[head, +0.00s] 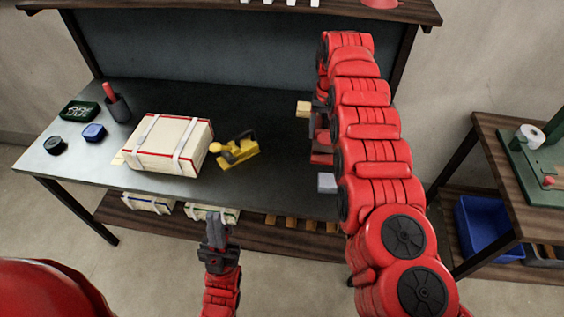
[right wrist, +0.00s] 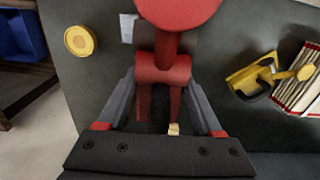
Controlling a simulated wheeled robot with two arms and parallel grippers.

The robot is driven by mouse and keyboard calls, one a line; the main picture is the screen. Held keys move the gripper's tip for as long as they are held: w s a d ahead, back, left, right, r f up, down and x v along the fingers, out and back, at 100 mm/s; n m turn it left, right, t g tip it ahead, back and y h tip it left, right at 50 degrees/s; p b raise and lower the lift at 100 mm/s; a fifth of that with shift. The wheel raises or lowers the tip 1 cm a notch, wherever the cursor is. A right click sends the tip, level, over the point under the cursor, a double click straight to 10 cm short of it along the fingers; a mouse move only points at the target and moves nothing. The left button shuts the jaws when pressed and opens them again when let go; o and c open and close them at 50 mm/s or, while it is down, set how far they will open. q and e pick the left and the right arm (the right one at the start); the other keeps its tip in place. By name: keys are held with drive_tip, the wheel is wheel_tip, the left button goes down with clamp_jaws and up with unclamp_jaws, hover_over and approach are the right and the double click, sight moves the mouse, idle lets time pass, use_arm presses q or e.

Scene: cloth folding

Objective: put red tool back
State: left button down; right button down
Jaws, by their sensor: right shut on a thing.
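The red tool (right wrist: 165,70) has a round red head and a narrower red body in the right wrist view. My right gripper (right wrist: 160,84) is shut on it, with a grey finger on each side. In the head view my right arm reaches over the workbench (head: 255,105) and mostly hides this gripper and the tool. My left gripper (head: 217,232) is in front of the bench's near edge, with nothing visible in it. Its fingers look close together, but whether they are shut is unclear.
A side table (head: 491,135) stands at right.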

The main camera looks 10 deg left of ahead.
drive_tip(key=s+a+f, duration=0.2)
drive_tip(key=a+f, duration=0.2)
drive_tip(key=a, duration=0.4)
drive_tip(key=shift+a+f, duration=0.15)
drive_tip(key=shift+f, duration=0.15)
drive_tip(key=shift+a, duration=0.15)
